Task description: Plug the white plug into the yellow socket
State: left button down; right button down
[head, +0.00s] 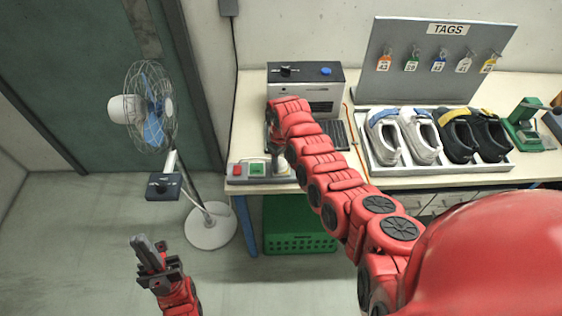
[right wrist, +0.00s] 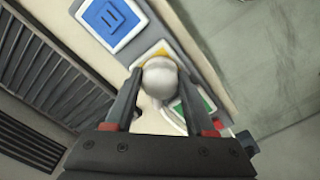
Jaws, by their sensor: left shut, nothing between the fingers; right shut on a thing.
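My right gripper (right wrist: 158,78) is shut on the white plug (right wrist: 160,78), a rounded white piece between its fingers in the right wrist view. The yellow socket (right wrist: 150,52) shows as a yellow edge directly behind the plug, which hides most of it. I cannot tell whether the plug is seated or just above it. In the head view the right arm reaches over the bench, and its gripper is low at the bench's left front, largely hidden by the wrist. My left gripper (head: 140,241) is shut and empty, over the floor left of the bench.
A green socket (right wrist: 190,104) and a blue socket (right wrist: 113,22) flank the yellow one. The head view shows a red one (head: 237,170), a machine (head: 325,92), a shoe tray (head: 430,170) and a fan (head: 150,105). A green crate (head: 300,242) is under the bench.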

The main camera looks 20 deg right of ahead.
jog(key=shift+c, duration=0.8)
grip_release()
jog(key=shift+w+r, duration=0.1)
jog(key=shift+r, duration=0.45)
notch_tip(320, 180, up, 7)
jog(key=shift+r+b, duration=0.1)
jog(key=shift+b, duration=1.1)
notch_tip(320, 180, up, 9)
jog(key=p, duration=0.1)
